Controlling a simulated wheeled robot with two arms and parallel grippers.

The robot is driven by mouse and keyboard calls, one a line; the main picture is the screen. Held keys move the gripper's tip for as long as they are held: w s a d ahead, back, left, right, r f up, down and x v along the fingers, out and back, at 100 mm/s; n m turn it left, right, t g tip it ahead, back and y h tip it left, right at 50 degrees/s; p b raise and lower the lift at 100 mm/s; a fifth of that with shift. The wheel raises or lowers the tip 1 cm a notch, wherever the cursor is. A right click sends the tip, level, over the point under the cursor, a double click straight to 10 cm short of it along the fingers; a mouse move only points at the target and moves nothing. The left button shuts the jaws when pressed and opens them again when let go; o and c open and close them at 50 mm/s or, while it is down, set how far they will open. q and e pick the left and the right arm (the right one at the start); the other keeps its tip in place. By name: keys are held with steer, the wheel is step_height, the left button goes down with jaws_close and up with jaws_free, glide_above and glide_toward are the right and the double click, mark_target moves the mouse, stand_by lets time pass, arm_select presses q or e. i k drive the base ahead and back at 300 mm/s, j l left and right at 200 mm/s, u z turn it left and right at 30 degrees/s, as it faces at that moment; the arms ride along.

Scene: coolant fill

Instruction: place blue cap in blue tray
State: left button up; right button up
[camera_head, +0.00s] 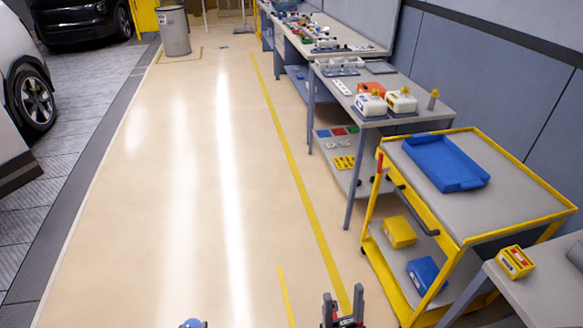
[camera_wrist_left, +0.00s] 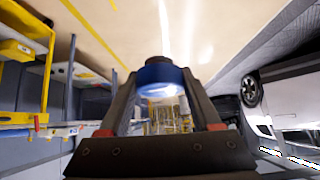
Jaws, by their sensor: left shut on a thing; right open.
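The blue cap (camera_wrist_left: 160,76) is held between the fingertips of my left gripper (camera_wrist_left: 163,95) in the left wrist view. The top of a blue round thing, likely the same cap, shows at the bottom edge of the head view (camera_head: 192,323). The blue tray (camera_head: 445,162) lies on the grey top of a yellow cart at the right, and it looks empty. My right gripper (camera_head: 343,308) is open and empty at the bottom of the head view, over the floor, left of the cart and well apart from the tray.
The yellow cart (camera_head: 462,235) has raised yellow edges and boxes on its lower shelf. A grey table (camera_head: 545,290) with a yellow box (camera_head: 515,262) stands at the right front. A workbench (camera_head: 372,98) with bottles stands behind the cart. The floor (camera_head: 190,180) at left is clear.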

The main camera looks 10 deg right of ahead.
mark_target(428, 155)
steer(key=i+z, duration=0.25)
steer(key=i, duration=0.3)
steer(key=i+j+z, duration=0.25)
steer(key=i, duration=0.25)
steer(key=i+j+z, duration=0.3)
steer(key=i, duration=0.2)
